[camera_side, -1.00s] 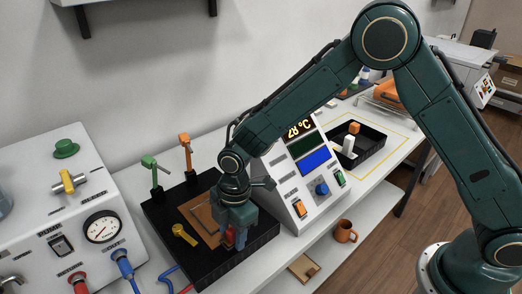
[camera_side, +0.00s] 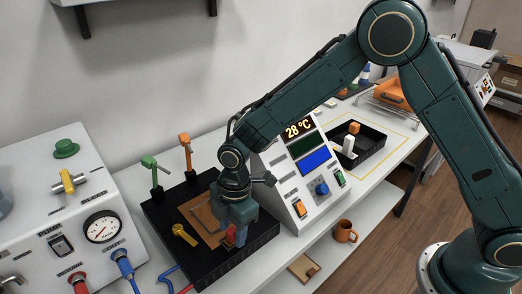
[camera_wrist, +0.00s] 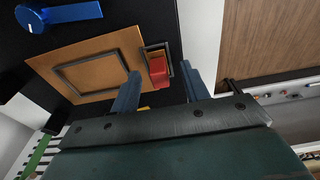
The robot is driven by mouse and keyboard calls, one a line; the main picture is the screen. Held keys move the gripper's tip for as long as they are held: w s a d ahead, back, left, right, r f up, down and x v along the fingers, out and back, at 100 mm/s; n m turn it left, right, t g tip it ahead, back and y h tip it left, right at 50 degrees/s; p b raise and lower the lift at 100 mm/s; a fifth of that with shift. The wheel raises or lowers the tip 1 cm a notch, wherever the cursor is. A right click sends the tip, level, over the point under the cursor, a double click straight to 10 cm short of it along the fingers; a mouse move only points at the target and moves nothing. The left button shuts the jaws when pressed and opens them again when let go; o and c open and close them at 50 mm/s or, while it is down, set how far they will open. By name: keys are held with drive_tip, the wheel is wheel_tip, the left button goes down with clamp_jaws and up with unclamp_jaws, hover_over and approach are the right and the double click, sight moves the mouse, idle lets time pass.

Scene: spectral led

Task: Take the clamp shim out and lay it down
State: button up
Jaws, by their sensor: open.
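A red block (camera_wrist: 158,68), which looks like the clamp shim, sits in a small dark-rimmed slot at the edge of a copper-coloured plate (camera_wrist: 100,45). In the side view the red block (camera_side: 230,236) shows low beside my gripper (camera_side: 237,238), partly covered by it. In the wrist view the two blue-grey fingers of my gripper (camera_wrist: 160,88) stand apart, one on each side of the block. No grip on it shows. How deep the block sits in the slot is hard to tell.
The plate lies on a black base (camera_side: 165,215) with a yellow lever (camera_side: 185,235) and green and orange levers behind. A white display console (camera_side: 300,170) stands close on the right. A black tray (camera_side: 372,148) with a white and orange piece is farther right.

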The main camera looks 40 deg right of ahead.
wheel_tip(320, 180, up, 13)
drive_tip(key=d, duration=0.1)
drive_tip(key=shift+d+f, duration=0.15)
drive_tip(key=shift+d, duration=0.15)
idle(0.4)
drive_tip(key=s+d+r+m+t, duration=0.3)
drive_tip(key=s+d+r+m, duration=0.55)
drive_tip(key=d+r, duration=0.4)
drive_tip(key=s+d+m+t, duration=0.1)
drive_tip(key=s+d+m, duration=0.3)
drive_tip(key=s, duration=0.3)
drive_tip(key=s+d+m+t+h, duration=0.1)
drive_tip(key=s+d+m, duration=0.3)
drive_tip(key=s, duration=0.3)
drive_tip(key=shift+d+m, duration=0.35)
drive_tip(key=shift+d, duration=0.3)
drive_tip(key=shift+o, duration=0.2)
drive_tip(key=shift+s+d+f+m+t, duration=0.15)
drive_tip(key=shift+s+d+m+t, duration=0.15)
drive_tip(key=shift+s+m, duration=0.15)
